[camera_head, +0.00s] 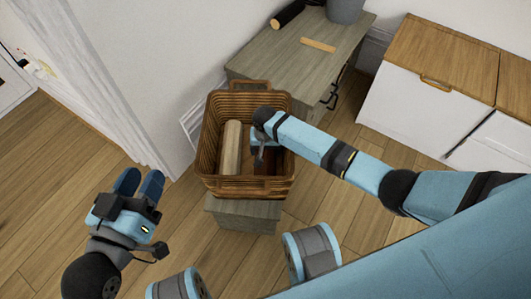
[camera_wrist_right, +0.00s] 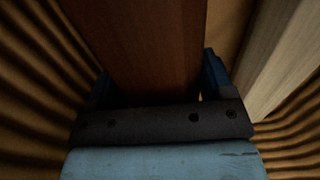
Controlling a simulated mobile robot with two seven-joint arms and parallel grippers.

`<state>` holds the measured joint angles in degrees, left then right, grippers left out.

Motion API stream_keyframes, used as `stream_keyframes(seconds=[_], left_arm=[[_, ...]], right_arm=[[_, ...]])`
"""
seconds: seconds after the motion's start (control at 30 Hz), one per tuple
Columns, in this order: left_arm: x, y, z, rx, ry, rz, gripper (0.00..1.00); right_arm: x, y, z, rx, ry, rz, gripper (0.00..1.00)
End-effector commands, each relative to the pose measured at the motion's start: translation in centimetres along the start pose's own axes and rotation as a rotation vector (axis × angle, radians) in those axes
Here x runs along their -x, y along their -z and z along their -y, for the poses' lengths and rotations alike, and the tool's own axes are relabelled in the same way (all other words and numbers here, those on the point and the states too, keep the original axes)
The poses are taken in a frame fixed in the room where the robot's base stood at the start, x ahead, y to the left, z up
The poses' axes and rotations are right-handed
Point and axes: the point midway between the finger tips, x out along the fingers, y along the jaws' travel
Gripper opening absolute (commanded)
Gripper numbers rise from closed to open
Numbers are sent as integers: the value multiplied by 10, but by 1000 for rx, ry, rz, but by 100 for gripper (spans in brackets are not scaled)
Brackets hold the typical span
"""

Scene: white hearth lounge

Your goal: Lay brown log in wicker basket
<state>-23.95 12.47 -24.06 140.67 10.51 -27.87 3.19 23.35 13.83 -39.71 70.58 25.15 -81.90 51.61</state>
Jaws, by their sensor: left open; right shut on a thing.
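The wicker basket (camera_head: 208,165) stands on a small grey wooden stand, with handles at its near and far rims. Inside it, a pale log (camera_head: 231,148) lies lengthwise on the left; it also shows in the right wrist view (camera_wrist_right: 282,60). The brown log (camera_wrist_right: 145,45) is inside the basket to the right of the pale log, partly hidden by my right arm in the head view (camera_head: 268,163). My right gripper (camera_head: 262,150) reaches down into the basket, shut on the brown log. My left gripper (camera_head: 140,185) is open and empty, left of the basket above the floor.
A grey wooden table (camera_head: 285,65) behind the basket bears a dark log (camera_head: 288,14), a light wooden strip (camera_head: 318,45) and a grey bucket (camera_head: 345,10). White cabinets (camera_head: 415,105) with wooden tops stand at right. A white wall corner is at left.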

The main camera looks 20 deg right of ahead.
Motion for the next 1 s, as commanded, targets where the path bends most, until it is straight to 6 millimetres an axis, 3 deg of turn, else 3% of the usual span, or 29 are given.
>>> stream_keyframes(seconds=[0.1, 0.53, 0.57, 0.63, 0.87, 1.0], left_arm=[[-1, -9, 2, 0, -3, 26, 43], [0, -8, 1, 0, -4, 29, 43], [0, -8, 1, 0, -3, 29, 43], [0, -9, 1, 0, -3, 29, 43], [0, -10, 1, 0, -3, 30, 43], [0, -4, 0, -1, -2, 28, 43]], right_arm=[[-11, 1, 1, 0, 2, -2, 23], [-14, 1, 1, -1, 2, -1, 23], [-16, 0, 0, -1, 0, 0, 82], [-15, 0, 0, 0, 0, 0, 98], [-15, 0, 0, 0, 0, 0, 100], [-2, 0, 0, 0, 1, 0, 100]])
